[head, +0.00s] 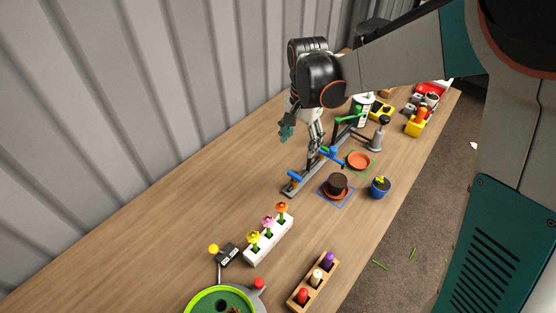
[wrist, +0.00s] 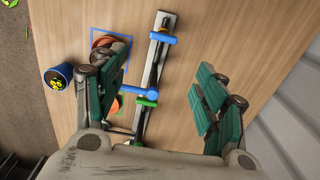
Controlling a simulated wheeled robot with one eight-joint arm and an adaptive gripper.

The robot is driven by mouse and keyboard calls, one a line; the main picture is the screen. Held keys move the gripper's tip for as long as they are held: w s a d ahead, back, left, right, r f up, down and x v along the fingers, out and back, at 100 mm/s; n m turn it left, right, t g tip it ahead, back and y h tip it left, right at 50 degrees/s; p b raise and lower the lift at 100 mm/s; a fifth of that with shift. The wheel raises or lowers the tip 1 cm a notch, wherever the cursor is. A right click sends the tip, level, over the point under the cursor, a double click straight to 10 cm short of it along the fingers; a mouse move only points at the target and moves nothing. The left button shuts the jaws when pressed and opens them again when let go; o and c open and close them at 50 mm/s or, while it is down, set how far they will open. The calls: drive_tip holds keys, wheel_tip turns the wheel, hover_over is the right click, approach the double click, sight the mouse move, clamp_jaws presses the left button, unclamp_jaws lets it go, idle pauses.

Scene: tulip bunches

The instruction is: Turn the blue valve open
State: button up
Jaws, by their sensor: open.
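A grey pipe rail (head: 289,190) lies on the wooden table; it also shows in the wrist view (wrist: 144,122). It carries a blue lever (head: 330,153) near its middle, which in the wrist view (wrist: 138,92) points out to the left. A second blue bar (head: 296,176) sits near the rail's near end and lies crosswise in the wrist view (wrist: 163,38). A green piece (wrist: 148,102) is just beside the blue lever. My gripper (head: 303,136) is open and empty above the rail. In the wrist view its teal fingers (wrist: 160,75) stand either side of the rail, apart from it.
A brown pot (head: 337,182) on a saucer stands inside a blue square, right of the rail. An orange saucer (head: 358,160) and a blue flower pot (head: 381,186) are near. A white flower block (head: 268,240) stands in front. Table left of the rail is clear.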

sight(295, 174)
drive_tip(key=f+b, duration=0.1)
drive_tip(key=f, duration=0.3)
drive_tip(key=f+b, duration=0.2)
drive_tip(key=f, duration=0.3)
drive_tip(key=f+b, duration=0.1)
drive_tip(key=f, duration=0.4)
drive_tip(key=shift+a, duration=0.4)
drive_tip(key=c, duration=1.1)
